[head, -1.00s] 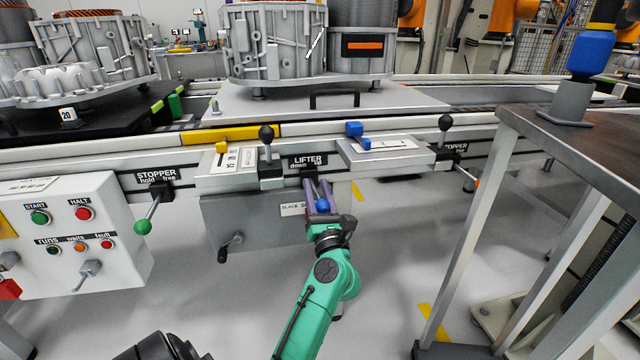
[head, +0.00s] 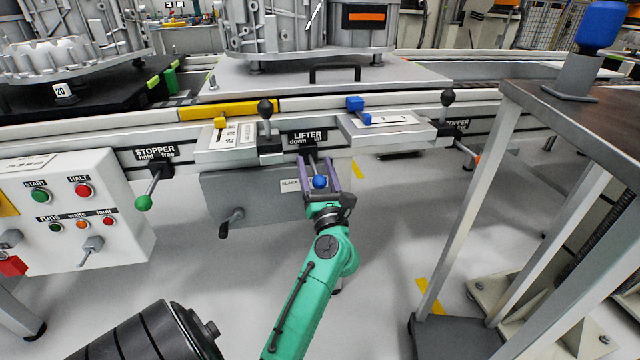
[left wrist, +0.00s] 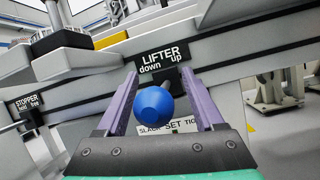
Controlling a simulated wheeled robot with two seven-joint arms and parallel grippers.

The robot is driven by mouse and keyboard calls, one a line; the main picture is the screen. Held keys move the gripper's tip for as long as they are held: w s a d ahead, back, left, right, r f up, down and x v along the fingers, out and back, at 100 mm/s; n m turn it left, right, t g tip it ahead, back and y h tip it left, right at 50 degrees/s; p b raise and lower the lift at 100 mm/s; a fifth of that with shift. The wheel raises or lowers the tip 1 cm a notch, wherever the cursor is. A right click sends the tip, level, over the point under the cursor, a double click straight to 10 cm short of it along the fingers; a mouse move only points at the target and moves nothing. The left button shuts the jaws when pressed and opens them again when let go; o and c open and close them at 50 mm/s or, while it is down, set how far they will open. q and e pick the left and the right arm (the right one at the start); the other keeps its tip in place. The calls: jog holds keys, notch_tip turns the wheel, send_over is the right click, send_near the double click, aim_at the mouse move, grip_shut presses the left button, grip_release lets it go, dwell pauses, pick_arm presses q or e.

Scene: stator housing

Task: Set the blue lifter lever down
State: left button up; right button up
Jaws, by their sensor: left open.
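The lifter lever ends in a blue ball knob (head: 320,182) and hangs from the rail below the black LIFTER plate (head: 307,137), marked down on the left and up on the right. In the head view its short shaft leans slightly right from pivot to knob. My left gripper (head: 317,165) is open, with its purple fingers on either side of the knob. In the left wrist view the knob (left wrist: 153,108) sits between the spread fingers, with visible gaps on both sides. The knob hides part of the shaft there. My right gripper is not in view.
A stopper lever with a green knob (head: 143,202) hangs to the left, and another stopper lever with an orange grip (head: 470,154) to the right. A grey box with a black crank (head: 230,222) is close behind the gripper. A table (head: 545,100) stands at right.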

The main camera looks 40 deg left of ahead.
pick_arm(q)
jog(key=b+v, duration=0.1)
jog(key=v, duration=1.3)
jog(key=shift+b, duration=0.4)
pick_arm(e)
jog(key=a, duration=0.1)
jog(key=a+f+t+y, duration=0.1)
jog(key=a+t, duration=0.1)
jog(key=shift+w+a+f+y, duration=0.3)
